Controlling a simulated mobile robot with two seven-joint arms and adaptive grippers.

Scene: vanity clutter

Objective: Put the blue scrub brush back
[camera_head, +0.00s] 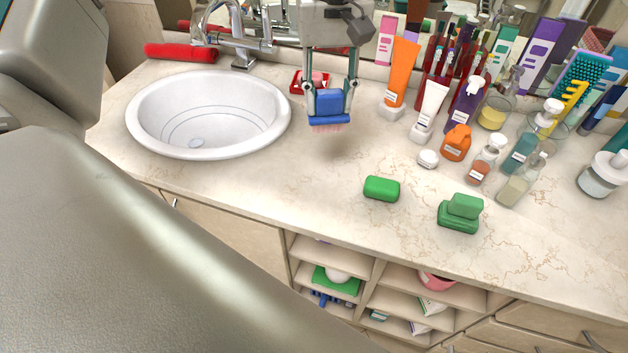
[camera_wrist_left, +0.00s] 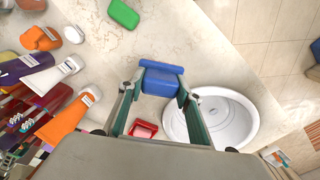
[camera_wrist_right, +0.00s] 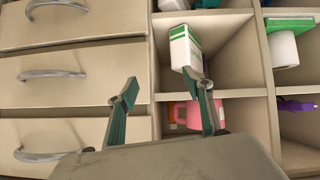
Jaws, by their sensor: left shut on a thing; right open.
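The blue scrub brush (camera_head: 328,103), with pale pink bristles pointing down, hangs above the counter to the right of the sink. My left gripper (camera_head: 331,95) is shut on it, one finger at each side. In the left wrist view the blue brush (camera_wrist_left: 160,82) sits between the fingertips (camera_wrist_left: 162,80). A shadow falls on the counter below it, so it appears raised. My right gripper (camera_wrist_right: 161,84) is open and empty in front of the cabinet's drawers and shelves. It does not show in the head view.
A red dish (camera_wrist_left: 143,129) lies behind the brush. The white sink (camera_head: 208,112) is to its left. Tubes and bottles, including an orange tube (camera_head: 402,72), crowd the right.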

